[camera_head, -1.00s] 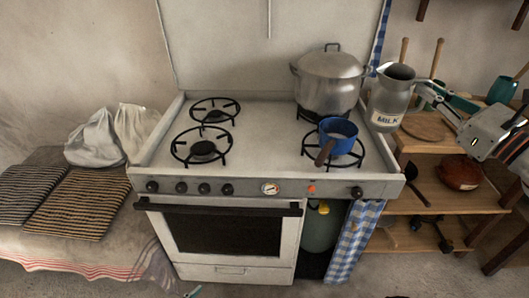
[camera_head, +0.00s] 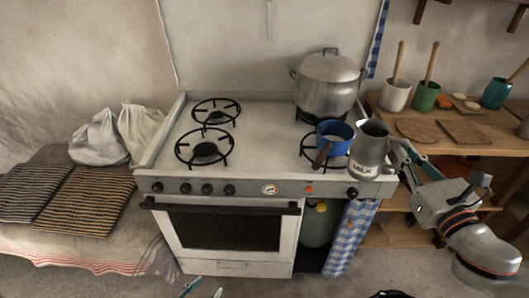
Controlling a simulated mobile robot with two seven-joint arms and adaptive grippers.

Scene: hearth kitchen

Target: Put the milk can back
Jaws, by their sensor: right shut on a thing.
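The grey metal milk can (camera_head: 370,148), labelled MILK, is upright or slightly tilted at the stove's right front corner, covering part of the stove edge. My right gripper (camera_head: 396,156) is shut on its right side, with the arm coming from the lower right. Whether the can's base touches anything is hard to tell. Only the fingertips of my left gripper (camera_head: 204,289) show at the bottom edge; they stand apart with nothing between them.
The stove (camera_head: 260,125) holds a blue saucepan (camera_head: 335,131) just left of the can and a large lidded pot (camera_head: 328,85) behind. The wooden shelf (camera_head: 440,118) at right carries utensil cups, boards and a teal mug (camera_head: 495,93). Its front left part looks clear.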

